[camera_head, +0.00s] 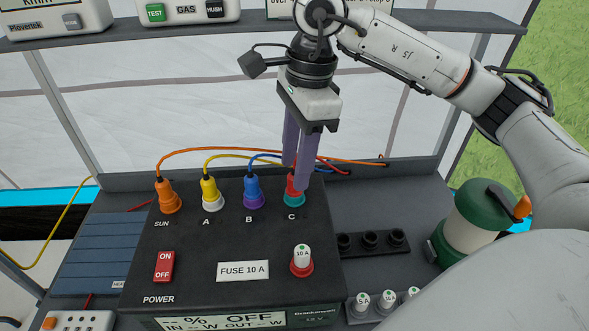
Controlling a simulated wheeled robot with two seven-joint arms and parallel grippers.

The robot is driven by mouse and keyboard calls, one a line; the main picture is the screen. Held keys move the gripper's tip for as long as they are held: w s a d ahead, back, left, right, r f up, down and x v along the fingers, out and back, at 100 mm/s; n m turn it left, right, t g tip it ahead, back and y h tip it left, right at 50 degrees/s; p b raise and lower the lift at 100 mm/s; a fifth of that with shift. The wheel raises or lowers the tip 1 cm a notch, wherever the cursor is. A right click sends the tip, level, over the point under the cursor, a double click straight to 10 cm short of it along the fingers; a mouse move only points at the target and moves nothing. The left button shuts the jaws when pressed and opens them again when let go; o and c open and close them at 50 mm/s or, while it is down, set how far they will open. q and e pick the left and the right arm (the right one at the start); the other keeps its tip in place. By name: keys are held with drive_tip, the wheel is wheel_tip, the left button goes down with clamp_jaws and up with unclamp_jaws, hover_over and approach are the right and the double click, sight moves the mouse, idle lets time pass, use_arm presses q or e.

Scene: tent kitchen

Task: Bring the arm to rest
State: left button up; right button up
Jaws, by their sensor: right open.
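My right gripper (303,185) comes down from the upper right, over the back of a dark power box (190,245). Its two purple fingers are apart. The front fingertip is close to the red plug (294,184) in socket C and partly covers it; I cannot tell whether they touch. My right arm (420,50) reaches in from the right edge. My left gripper does not show.
Orange (167,197), yellow (210,190) and blue (252,188) plugs with cables stand in the box. A 10 A fuse (302,258) and red switch (164,266) are in front. A green lantern (470,225) stands right. A shelf (440,20) runs above.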

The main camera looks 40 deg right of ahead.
wheel_tip(320, 180, up, 8)
drive_tip(key=shift+s+d+p, duration=0.15)
drive_tip(key=shift+d+p, duration=0.15)
drive_tip(key=shift+d, duration=0.15)
